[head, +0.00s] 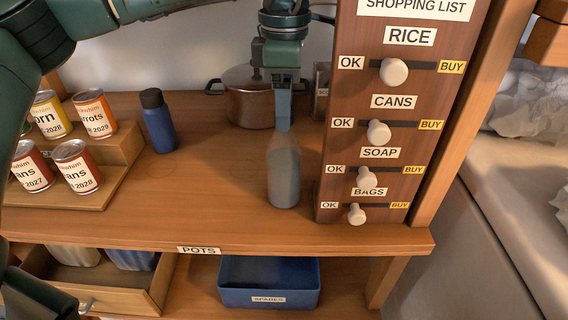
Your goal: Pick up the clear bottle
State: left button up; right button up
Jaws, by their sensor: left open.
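The clear bottle (284,178) stands upright on the wooden shelf top, just left of the shopping list board. It is greyish and see-through, with a narrow neck. My left gripper (283,122) points straight down from above at the bottle's neck, and its fingers overlap the top of the bottle in the picture. The jaws are open, seen edge-on. The bottle's top is hidden behind the fingers, and I cannot tell whether they touch it. My right gripper is not in view.
The shopping list board (352,100) with white knobs stands close on the right. A brown pot (248,105) is behind the bottle. A dark blue bottle (158,122) and several cans on a wooden step (120,150) are left. A blue bin (268,283) sits below. Shelf front is clear.

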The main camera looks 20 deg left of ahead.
aim_at(284, 160)
pick_arm(q)
jog(key=shift+a+f, duration=0.1)
jog(key=shift+f, duration=1.2)
jog(key=shift+c, duration=0.5)
grip_shut()
